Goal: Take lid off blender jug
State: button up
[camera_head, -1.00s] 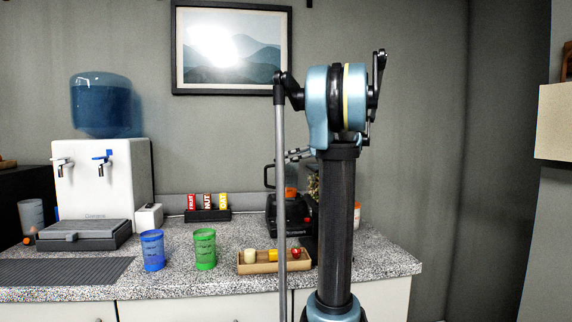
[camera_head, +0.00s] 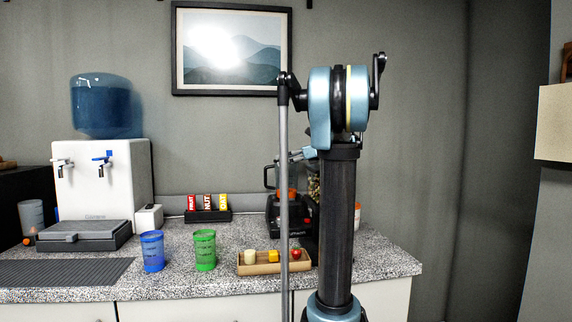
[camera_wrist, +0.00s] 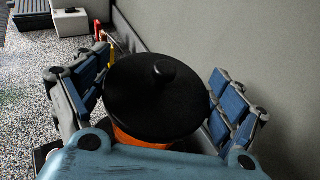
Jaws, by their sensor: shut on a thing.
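The blender (camera_head: 287,213) stands at the back of the counter, partly hidden behind my arm. Its clear jug (camera_head: 285,180) has a dark handle on the left and orange contents. In the wrist view the round black lid (camera_wrist: 155,100), with a small knob on top, sits between the two blue-padded fingers of my gripper (camera_wrist: 157,98). The gripper is shut on the lid from both sides. Orange (camera_wrist: 135,139) shows just under the lid's near edge. Whether the lid is seated on the jug or raised is hidden. In the head view my gripper (camera_head: 298,155) is mostly hidden by my arm.
A wooden tray (camera_head: 262,269) with food pieces, a green cup (camera_head: 205,250) and a blue cup (camera_head: 152,251) stand in front. A snack-bar holder (camera_head: 208,216) is left of the blender. A jar (camera_head: 313,185) stands close on its right. The wall is close behind.

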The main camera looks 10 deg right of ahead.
notch_tip(320, 180, up, 10)
dwell(0.6)
